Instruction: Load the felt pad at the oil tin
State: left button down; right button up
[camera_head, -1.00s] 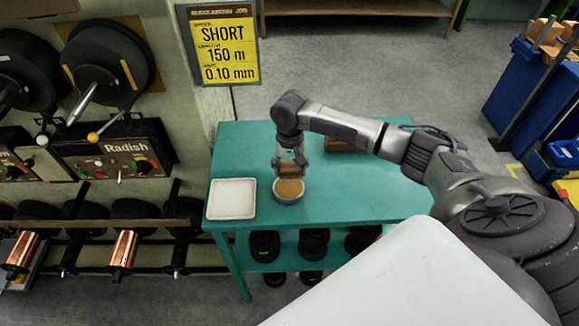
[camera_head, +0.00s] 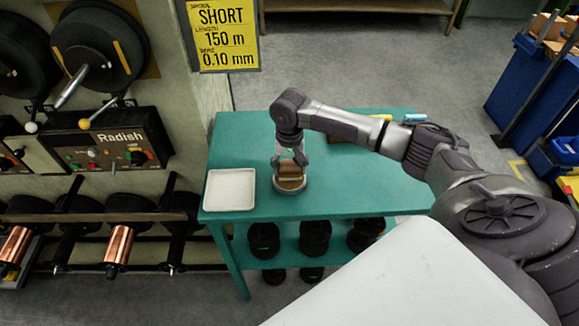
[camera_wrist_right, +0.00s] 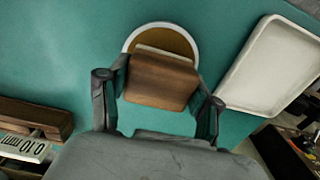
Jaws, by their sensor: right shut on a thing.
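My right gripper (camera_head: 289,158) points down over the teal table and is shut on the felt pad's wooden block (camera_head: 291,171). In the right wrist view the block (camera_wrist_right: 160,82) sits between the two fingers (camera_wrist_right: 158,100), with a pale felt strip along its far edge. The oil tin (camera_head: 290,194), a shallow round dish with amber oil, is directly below the pad. Its pale rim and oil (camera_wrist_right: 178,38) also show in the right wrist view. The pad is at or just above the oil; I cannot tell whether it touches. My left gripper is out of view.
A white square tray (camera_head: 230,190) lies on the table (camera_head: 240,142) left of the tin. A brown wooden item (camera_wrist_right: 36,116) and a 0.10 mm label (camera_wrist_right: 22,147) show in the right wrist view. Black spools (camera_head: 314,236) stand on the shelf below.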

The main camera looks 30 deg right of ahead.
aim_at(290, 164)
jog(key=shift+f, duration=0.55)
dwell(0.5)
jog(key=shift+s+f+p, duration=0.1)
jog(key=shift+p, duration=0.35)
dwell(2.2)
notch_tip(290, 164, up, 7)
jog(key=p, duration=0.8)
jog(key=shift+p, duration=0.4)
dwell(0.4)
